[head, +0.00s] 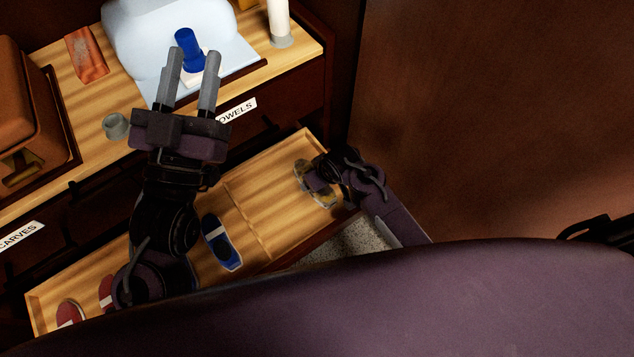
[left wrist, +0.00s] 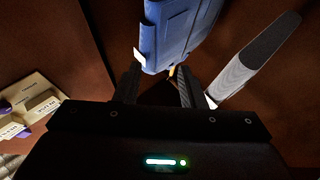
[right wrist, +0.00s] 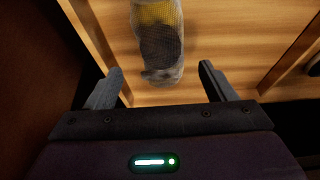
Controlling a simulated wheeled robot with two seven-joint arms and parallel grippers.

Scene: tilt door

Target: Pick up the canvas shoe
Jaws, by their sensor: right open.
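A grey and yellowish shoe (head: 301,172) lies at the right end of the open wooden drawer (head: 265,185). It may be the canvas shoe; its material is hard to tell. My right gripper (head: 318,186) is over it and partly hides it. In the right wrist view the shoe (right wrist: 160,45) lies ahead of the open fingers (right wrist: 161,76), its near end close to the gap between the tips. My left gripper (head: 194,52) is open, with its fingers apart, raised over the cabinet top. A blue shoe (head: 222,242) and red shoes (head: 69,313) lie further left in the drawer.
The cabinet top holds a blue-capped item (head: 187,42), a grey cup (head: 115,125), a brown case (head: 25,125) and a white cylinder (head: 279,20). A brown panel (head: 480,110) stands at right. The left wrist view shows a blue object (left wrist: 180,30).

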